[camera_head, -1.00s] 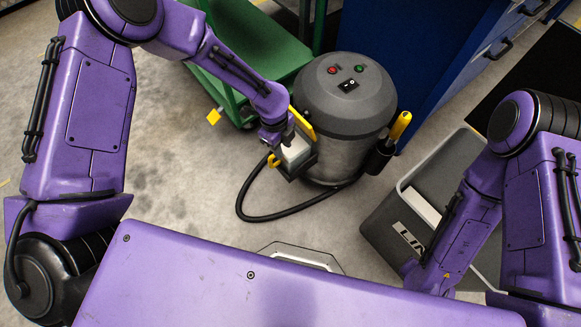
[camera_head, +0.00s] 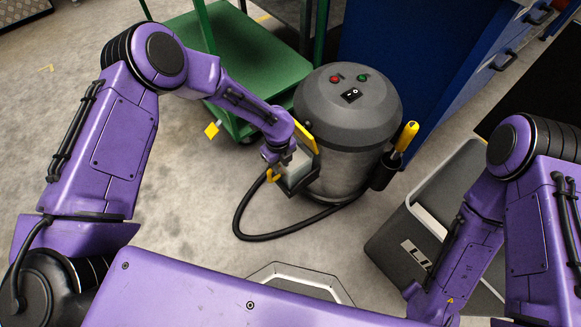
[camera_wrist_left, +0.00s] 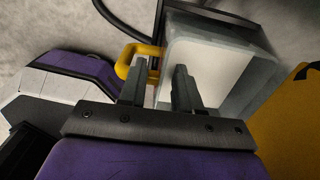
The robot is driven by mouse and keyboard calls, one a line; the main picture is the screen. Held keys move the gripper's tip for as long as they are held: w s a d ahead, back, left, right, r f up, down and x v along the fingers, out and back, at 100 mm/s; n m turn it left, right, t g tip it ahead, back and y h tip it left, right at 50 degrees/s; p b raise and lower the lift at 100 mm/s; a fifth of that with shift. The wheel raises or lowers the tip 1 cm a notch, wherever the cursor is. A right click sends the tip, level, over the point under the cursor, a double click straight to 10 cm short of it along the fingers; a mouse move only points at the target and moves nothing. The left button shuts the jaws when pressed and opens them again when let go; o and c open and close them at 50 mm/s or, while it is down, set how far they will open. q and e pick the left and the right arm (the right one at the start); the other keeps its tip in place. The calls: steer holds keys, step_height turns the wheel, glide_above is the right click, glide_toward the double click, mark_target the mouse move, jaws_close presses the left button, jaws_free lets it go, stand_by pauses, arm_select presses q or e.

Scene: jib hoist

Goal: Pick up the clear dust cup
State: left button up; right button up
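The clear dust cup (camera_head: 300,164) is a pale, box-shaped, see-through cup low on the left side of the grey vacuum (camera_head: 345,125). In the left wrist view the cup (camera_wrist_left: 215,65) is open-topped, with a white inside and a yellow handle (camera_wrist_left: 126,58) at its near left. My left gripper (camera_head: 276,160) is over the cup's near-left edge. In the left wrist view its two fingers (camera_wrist_left: 157,88) are apart, one by the handle and one over the cup's inside. I cannot tell whether they touch it. My right gripper is out of view; only its arm shows.
A yellow flap (camera_head: 305,136) stands beside the cup. A black hose (camera_head: 240,215) loops on the floor. A green cart (camera_head: 250,65) is behind left, a blue cabinet (camera_head: 400,55) behind right. A grey case (camera_head: 410,235) lies right. Floor at left is clear.

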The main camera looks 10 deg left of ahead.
arm_select(q)
jaws_close()
stand_by(1.3)
